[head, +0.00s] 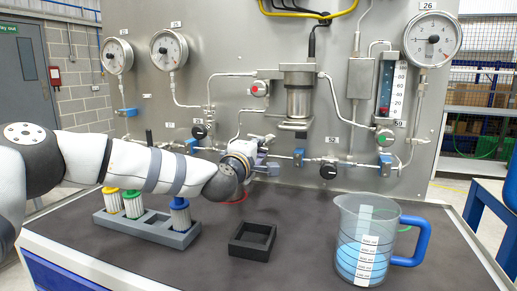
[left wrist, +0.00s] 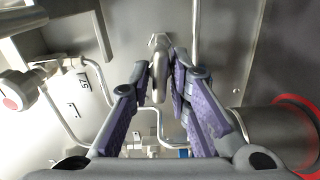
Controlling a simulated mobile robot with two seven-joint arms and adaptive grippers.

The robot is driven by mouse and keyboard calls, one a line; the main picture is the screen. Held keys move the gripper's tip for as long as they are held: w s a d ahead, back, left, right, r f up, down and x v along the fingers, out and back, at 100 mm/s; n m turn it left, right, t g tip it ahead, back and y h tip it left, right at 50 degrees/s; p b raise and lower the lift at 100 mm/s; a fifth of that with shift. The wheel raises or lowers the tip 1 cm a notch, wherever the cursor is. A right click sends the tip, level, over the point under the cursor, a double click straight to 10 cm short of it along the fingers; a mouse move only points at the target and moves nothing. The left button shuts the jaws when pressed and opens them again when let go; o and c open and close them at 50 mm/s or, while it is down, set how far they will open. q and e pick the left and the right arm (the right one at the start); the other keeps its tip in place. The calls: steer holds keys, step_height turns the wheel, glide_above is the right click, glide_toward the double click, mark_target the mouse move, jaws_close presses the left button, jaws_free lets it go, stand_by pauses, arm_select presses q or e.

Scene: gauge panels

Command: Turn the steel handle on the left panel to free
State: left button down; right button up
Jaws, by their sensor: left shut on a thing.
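The grey steel panel (head: 225,75) stands upright behind the bench. My left arm reaches across to its lower middle, and my left gripper (head: 264,163) is up against the pipework there. In the left wrist view my left gripper (left wrist: 160,68) has its purple-padded fingers on either side of a steel handle (left wrist: 158,82) and is shut on it. The handle points from its mount on the panel down between the fingers. In the head view the gripper hides the handle. My right gripper is in neither view.
Round gauges (head: 169,50), thin pipes and a red-buttoned valve (head: 259,89) sit around the gripper. On the bench (head: 205,255) are a grey rack (head: 150,225) with capped vials, an empty black square holder (head: 252,241) and a jug (head: 365,240) of blue liquid.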

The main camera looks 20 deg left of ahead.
arm_select(q)
steer(key=shift+n, duration=0.6)
steer(key=c, duration=1.7)
jaws_free()
steer(key=s, duration=1.2)
steer(key=shift+a, duration=0.15)
